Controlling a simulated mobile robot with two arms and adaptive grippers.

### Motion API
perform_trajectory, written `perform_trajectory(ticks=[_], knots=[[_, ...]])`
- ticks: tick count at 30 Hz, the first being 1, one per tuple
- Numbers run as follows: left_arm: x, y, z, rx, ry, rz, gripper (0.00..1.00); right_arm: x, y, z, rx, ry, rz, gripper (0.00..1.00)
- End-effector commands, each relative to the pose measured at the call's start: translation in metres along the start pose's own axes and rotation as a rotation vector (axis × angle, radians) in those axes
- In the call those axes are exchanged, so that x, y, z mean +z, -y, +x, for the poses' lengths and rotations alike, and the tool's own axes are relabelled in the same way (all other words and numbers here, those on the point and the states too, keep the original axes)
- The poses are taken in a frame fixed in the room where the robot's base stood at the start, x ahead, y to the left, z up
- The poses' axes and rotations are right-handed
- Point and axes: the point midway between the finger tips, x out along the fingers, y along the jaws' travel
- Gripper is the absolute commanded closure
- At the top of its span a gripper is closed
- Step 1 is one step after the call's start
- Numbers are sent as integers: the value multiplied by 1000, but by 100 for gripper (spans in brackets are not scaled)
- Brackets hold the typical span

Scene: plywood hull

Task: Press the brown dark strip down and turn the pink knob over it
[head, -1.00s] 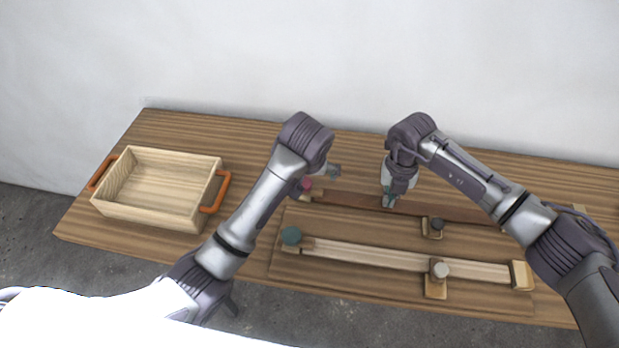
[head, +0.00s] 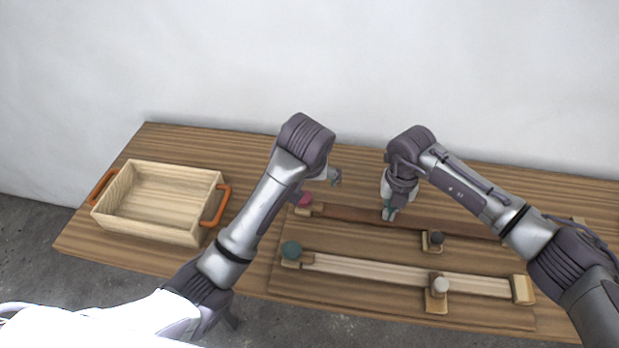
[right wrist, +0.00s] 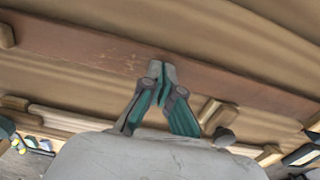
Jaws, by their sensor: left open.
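The dark brown strip (head: 350,213) lies along the back of the wooden board. The pink knob (head: 305,199) sits on a small wooden block at its left end. My left gripper (head: 334,178) is open, small in view, above and to the right of the pink knob and apart from it. My right gripper (head: 389,214) is shut, fingertips down at the strip; its closed tips also show against the strip in the right wrist view (right wrist: 161,72). Whether the tips touch or press the strip I cannot tell. The right arm hides part of the strip's right end.
A dark knob (head: 436,238) sits between the strips. A wooden tray (head: 150,234) with orange handles stands at left.

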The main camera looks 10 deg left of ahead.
Motion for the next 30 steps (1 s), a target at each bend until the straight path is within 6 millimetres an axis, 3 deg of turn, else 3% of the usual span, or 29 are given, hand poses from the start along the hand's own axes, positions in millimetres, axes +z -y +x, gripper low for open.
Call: perform_trajectory(ticks=[30], knots=[[-10,0,-26,0,0,0,0,1,0,-44,0,3,0,100]])
